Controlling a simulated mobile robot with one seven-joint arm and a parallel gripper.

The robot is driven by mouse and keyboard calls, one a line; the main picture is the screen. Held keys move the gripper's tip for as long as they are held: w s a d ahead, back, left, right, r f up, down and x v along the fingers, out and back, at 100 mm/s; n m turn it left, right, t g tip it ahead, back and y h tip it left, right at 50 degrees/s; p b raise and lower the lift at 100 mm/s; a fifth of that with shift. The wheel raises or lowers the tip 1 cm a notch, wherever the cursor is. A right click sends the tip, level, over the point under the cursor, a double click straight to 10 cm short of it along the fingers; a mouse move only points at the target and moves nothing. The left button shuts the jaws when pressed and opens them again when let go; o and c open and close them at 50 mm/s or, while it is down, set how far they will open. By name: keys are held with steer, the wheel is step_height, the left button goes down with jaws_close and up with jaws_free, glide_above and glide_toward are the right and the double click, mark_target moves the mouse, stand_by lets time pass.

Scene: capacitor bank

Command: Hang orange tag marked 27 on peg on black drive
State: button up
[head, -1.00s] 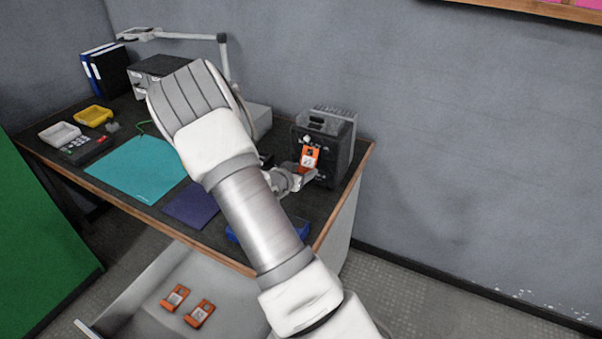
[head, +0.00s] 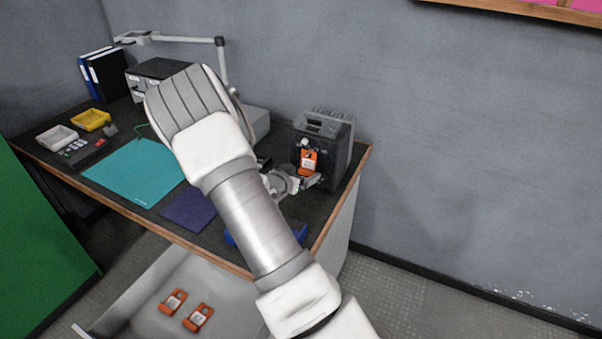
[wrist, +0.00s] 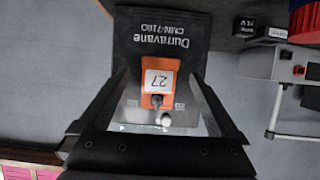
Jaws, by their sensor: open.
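The orange tag marked 27 (wrist: 158,83) hangs against the front face of the black drive (wrist: 185,30), at a dark knob-like peg (wrist: 157,102). The wrist view shows it upside down, with the drive's "Durravane" lettering. In the head view the tag (head: 308,162) sits upright on the front of the drive (head: 337,155). My gripper (wrist: 160,75) is open, its two fingers apart on either side of the tag and not touching it. In the head view my gripper (head: 312,182) is just below and in front of the tag, partly hidden by my arm.
Two more orange tags (head: 173,302) (head: 198,318) lie in the open drawer (head: 150,285) below the bench. A blue tray (head: 290,232) is near the bench's front edge. A teal mat (head: 135,170) and grey boxes stand left. Wall rises behind the drive.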

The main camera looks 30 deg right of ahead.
steer(key=p+v, duration=0.3)
steer(key=v, duration=1.4)
steer(key=a+r+n+t+y+p, duration=0.2)
steer(key=a+r+n+y+p, duration=0.3)
steer(key=a+r+y, duration=0.9)
steer(key=s+r+n+g+h, duration=0.1)
steer(key=s+r+n, duration=0.1)
steer(key=s+r, duration=0.2)
steer(key=s+d+r+n+g+p, duration=0.1)
steer(key=s+r, duration=0.3)
steer(key=s, duration=0.6)
steer(key=s+r+n+g+h, duration=0.1)
steer(key=s+r+n, duration=0.3)
steer(key=s, duration=0.3)
steer(key=shift+s+d+h, duration=0.15)
steer(key=shift+s+h, duration=0.15)
